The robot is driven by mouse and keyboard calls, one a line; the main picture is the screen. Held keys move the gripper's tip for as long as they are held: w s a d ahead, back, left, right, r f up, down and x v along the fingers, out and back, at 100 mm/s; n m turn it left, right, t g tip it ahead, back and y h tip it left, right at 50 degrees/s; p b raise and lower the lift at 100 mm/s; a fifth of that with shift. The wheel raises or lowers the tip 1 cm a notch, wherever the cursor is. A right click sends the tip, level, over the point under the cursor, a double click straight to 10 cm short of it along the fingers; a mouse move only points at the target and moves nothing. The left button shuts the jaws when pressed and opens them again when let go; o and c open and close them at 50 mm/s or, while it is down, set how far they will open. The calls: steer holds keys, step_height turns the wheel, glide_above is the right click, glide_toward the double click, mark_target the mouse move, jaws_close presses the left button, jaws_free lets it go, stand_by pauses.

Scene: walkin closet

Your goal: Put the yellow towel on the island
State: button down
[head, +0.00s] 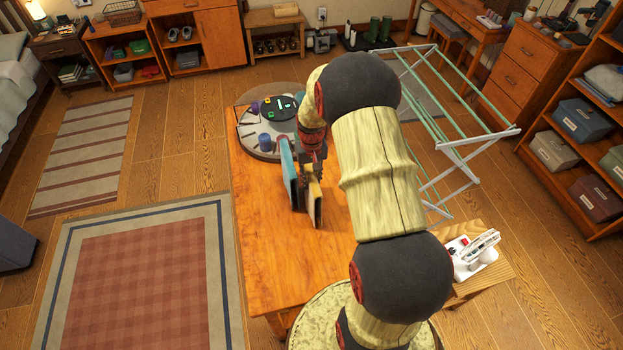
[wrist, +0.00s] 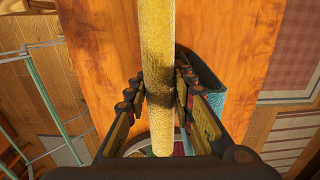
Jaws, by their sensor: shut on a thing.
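The yellow towel is a thin folded slab, seen edge-on in the head view (head: 315,203) and as a long upright strip in the wrist view (wrist: 157,45). My gripper (wrist: 160,88) is shut on it, with one finger row on each side. In the head view my gripper (head: 311,155) is over the wooden island (head: 262,255), partly hidden by my arm. The towel is upright over the island top; I cannot tell whether its lower edge touches the wood.
A blue folded towel (head: 289,172) stands close on the left of the yellow one. A round tray (head: 250,142) with small items is at the island's far end. The island's near left top is bare. A drying rack (head: 455,145) stands to the right.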

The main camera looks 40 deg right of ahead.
steer(key=c, duration=1.8)
jaws_free()
steer(key=shift+f, duration=0.15)
step_height(320, 180, up, 12)
steer(key=shift+r, duration=0.1)
steer(key=s+a+r+n+t, duration=0.1)
steer(key=s+a+r, duration=0.1)
steer(key=a+r, duration=0.75)
steer(key=s+a+r+n+t, duration=0.2)
steer(key=s+a+r, duration=0.4)
steer(key=s, duration=0.3)
steer(key=s+a+r+n+t, duration=0.2)
steer(key=s+a+r, duration=0.4)
steer(key=s+a, duration=0.2)
steer(key=shift+s+a+r+t, duration=0.15)
steer(key=shift+s+a+t, duration=0.2)
steer(key=shift+a, duration=0.35)
